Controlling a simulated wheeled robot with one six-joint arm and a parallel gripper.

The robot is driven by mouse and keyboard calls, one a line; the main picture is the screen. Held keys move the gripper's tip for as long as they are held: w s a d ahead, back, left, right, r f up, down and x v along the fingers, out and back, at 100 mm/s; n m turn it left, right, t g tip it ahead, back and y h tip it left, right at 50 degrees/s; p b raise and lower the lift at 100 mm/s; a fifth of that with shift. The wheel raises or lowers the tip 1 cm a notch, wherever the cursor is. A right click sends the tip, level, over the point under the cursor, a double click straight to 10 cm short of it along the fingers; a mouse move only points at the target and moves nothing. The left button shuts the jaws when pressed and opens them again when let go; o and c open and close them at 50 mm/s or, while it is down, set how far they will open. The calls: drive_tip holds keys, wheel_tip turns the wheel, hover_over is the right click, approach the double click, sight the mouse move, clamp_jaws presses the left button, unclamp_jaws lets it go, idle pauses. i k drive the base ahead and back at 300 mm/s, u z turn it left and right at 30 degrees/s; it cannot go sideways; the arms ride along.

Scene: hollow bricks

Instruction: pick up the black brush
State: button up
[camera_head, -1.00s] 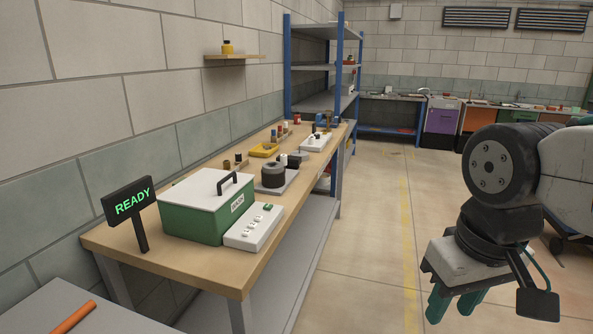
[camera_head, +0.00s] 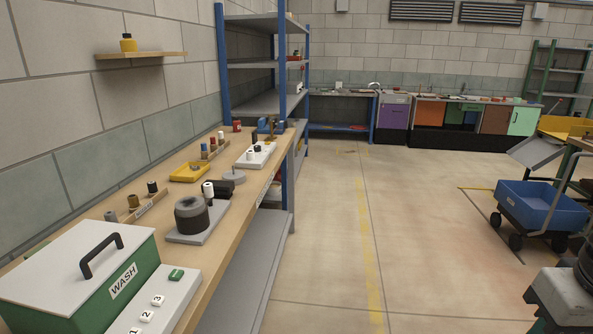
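I cannot make out a black brush for certain. On the wooden workbench (camera_head: 222,222) at the left, a dark low object (camera_head: 231,177) lies behind a white-topped bottle, too small to identify. A small black-topped piece (camera_head: 152,187) stands in a wooden rack beside it.
A green WASH box (camera_head: 75,280) with a button panel (camera_head: 158,300) fills the near bench end. A dark round part (camera_head: 191,214) sits on a grey plate. Blue-posted shelves (camera_head: 222,60) stand behind. A blue cart (camera_head: 540,206) is at right. The middle floor is clear.

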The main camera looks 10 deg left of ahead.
sight(221, 188)
drive_tip(key=z, duration=0.35)
drive_tip(key=i, duration=1.65)
drive_tip(key=u, duration=0.55)
drive_tip(key=i, duration=1)
drive_tip(key=u, duration=1.3)
drive_tip(key=i, duration=0.45)
drive_tip(key=u, duration=0.3)
